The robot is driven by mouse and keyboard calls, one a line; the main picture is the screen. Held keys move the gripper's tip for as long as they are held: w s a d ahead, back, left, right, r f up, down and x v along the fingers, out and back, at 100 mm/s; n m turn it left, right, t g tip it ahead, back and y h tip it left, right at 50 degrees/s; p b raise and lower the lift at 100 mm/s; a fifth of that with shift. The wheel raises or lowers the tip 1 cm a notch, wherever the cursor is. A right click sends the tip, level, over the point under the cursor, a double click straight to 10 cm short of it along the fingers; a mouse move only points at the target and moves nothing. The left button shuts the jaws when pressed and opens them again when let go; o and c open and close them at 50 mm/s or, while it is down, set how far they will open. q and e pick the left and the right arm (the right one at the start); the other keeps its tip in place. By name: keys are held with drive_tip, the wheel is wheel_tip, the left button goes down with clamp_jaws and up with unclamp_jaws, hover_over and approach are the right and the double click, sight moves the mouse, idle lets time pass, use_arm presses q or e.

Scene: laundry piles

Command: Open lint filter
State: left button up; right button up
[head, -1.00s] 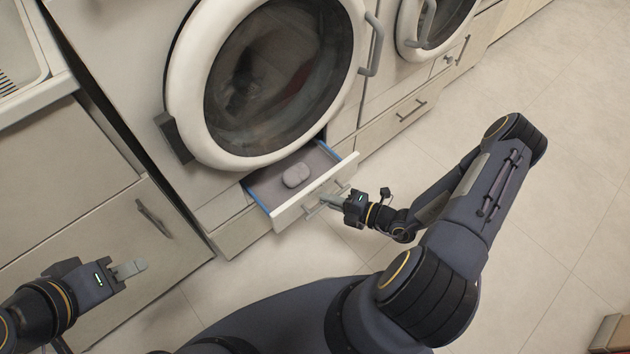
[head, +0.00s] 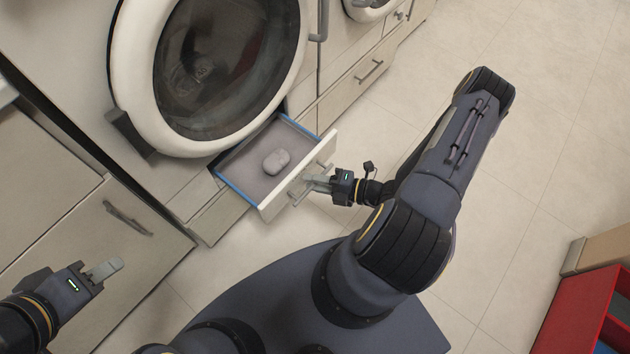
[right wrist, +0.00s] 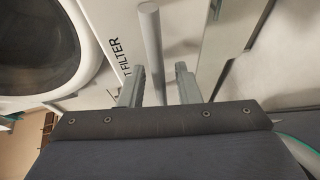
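The lint filter drawer (head: 300,180) is under the front-load washer. It is pulled out, with a white front, blue side edges and a grey floor. Its front carries a bar handle (right wrist: 150,45), and "FILTER" lettering (right wrist: 115,60) shows in the right wrist view. My right gripper (head: 316,183) is at this handle. In the right wrist view its two fingers (right wrist: 160,80) stand apart on either side of the bar, with a visible gap on the right. My left gripper (head: 118,264) is at lower left, away from the drawer, seen side-on; its finger gap is hidden.
A grey rounded object (head: 276,161) lies in the drawer. The washer's round door (head: 215,65) is above it. A cabinet with a handle (head: 128,218) is at left. A red box (head: 585,310) is at lower right. The floor (head: 500,210) at right is clear.

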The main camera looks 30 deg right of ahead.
drive_tip(key=p+v, duration=0.1)
drive_tip(key=v, duration=0.6)
drive_tip(key=shift+s+d, duration=0.3)
idle(0.4)
